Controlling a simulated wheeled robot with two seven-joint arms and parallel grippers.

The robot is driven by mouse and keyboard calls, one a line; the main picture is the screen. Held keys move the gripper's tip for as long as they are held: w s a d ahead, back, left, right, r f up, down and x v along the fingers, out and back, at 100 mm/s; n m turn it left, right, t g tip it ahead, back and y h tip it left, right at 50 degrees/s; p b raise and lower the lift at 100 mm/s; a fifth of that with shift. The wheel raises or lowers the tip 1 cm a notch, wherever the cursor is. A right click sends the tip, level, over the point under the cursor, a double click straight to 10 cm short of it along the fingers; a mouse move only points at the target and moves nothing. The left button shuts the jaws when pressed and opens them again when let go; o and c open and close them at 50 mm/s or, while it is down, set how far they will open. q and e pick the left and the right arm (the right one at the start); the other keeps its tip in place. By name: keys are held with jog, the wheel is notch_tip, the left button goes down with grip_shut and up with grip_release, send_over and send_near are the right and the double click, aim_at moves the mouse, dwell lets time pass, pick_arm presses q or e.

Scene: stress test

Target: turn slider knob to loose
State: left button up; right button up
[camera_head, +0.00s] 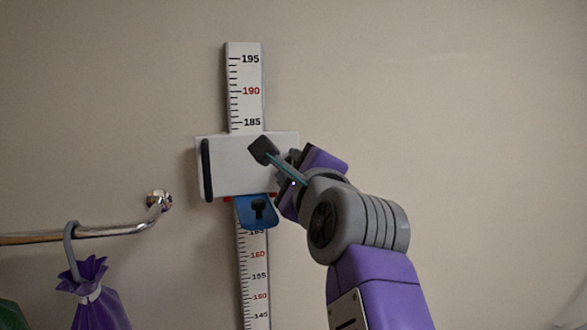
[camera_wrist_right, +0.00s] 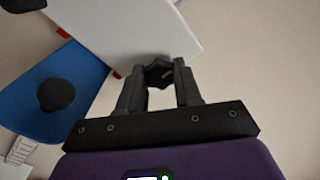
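A white slider box (camera_head: 228,165) sits on the upright height scale (camera_head: 243,88) on the wall; its corner shows in the wrist view (camera_wrist_right: 125,30). A dark faceted slider knob (camera_wrist_right: 158,72) shows beside the box's edge. My right gripper (camera_wrist_right: 160,78) has its fingers on either side of this knob, with little or no gap, and appears shut on it. How the knob is turned cannot be read. My left gripper is not in view.
A blue plate (camera_head: 247,217) with a black knob (camera_head: 259,208) hangs just below the box; it also shows in the wrist view (camera_wrist_right: 25,88). A metal rail (camera_head: 100,232) with a hanging purple bag (camera_head: 93,292) is at left. The wall at right is clear.

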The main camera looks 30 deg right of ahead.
jog(key=c, duration=0.3)
jog(key=shift+c, duration=0.2)
jog(key=shift+n, duration=8.9)
